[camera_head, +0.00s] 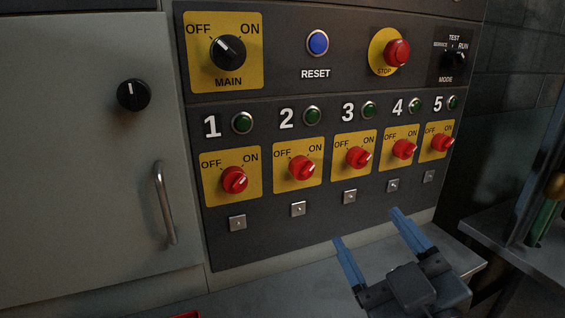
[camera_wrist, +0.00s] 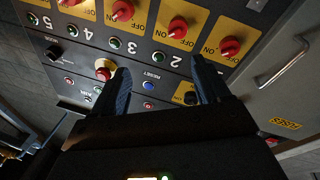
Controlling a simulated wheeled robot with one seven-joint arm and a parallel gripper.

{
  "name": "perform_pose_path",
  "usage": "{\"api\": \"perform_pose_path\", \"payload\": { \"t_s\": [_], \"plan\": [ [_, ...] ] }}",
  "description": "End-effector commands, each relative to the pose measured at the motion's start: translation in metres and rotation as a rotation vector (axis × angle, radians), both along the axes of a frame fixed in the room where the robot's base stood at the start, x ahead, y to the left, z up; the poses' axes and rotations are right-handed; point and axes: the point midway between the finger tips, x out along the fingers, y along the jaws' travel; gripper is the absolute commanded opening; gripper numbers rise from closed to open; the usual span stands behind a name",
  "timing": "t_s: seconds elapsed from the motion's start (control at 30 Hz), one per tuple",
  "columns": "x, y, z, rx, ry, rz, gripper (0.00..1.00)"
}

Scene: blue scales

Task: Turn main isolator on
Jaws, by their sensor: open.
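The main isolator is a black rotary knob (camera_head: 228,52) on a yellow plate (camera_head: 251,78) marked OFF, ON and MAIN, at the panel's top left in the head view. Its white pointer mark leans up-left, toward OFF. In the wrist view, which is upside down, the black knob (camera_wrist: 190,98) shows partly behind the right-hand finger. My gripper (camera_head: 367,226) has two blue fingers spread apart with nothing between them. It is low and right of the main knob, in front of the panel's lower edge and apart from it. The spread fingers also show in the wrist view (camera_wrist: 160,69).
A blue RESET button (camera_head: 318,42), a red STOP button (camera_head: 397,53) and a MODE switch (camera_head: 456,59) share the top row. Several red rotary switches (camera_head: 235,180) line the row below. A grey door with a handle (camera_head: 164,203) stands left. A bench (camera_head: 275,290) lies below.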

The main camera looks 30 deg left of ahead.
Motion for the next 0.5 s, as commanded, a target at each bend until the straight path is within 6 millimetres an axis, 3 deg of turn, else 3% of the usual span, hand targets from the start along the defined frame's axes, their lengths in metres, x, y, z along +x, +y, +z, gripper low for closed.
{"api": "perform_pose_path", "payload": {
  "t_s": [0.03, 0.3, 0.5],
  "plan": [
    [0.007, 0.017, 0.024, -0.022, -0.055, 0.043, 0.76],
    [0.009, 0.095, 0.127, -0.170, -0.319, 0.245, 0.76],
    [-0.002, 0.126, 0.175, -0.248, -0.460, 0.333, 0.76]
  ]
}}
